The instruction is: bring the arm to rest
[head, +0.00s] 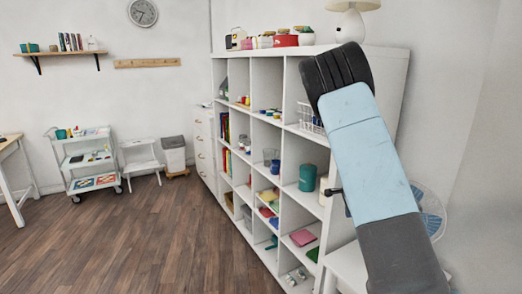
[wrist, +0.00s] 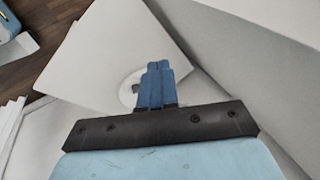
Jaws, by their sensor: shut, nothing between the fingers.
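My arm (head: 370,150) shows in the head view as a light blue link with black and grey ends, raised in front of the white shelf unit's right end. In the wrist view my gripper (wrist: 157,68) has its two blue fingers together, with nothing held. It points over white surfaces, and a round pale disc-like thing (wrist: 128,88) shows partly behind the fingers. The gripper's fingers cannot be made out in the head view.
A white cubby shelf (head: 283,52) holding cups, cloths and boxes stands close to my arm. A lamp (head: 351,24) stands on its top. A fan (head: 431,212) is at the right. A cart (head: 88,161) stands far left. The wooden floor (head: 130,235) is clear at front left.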

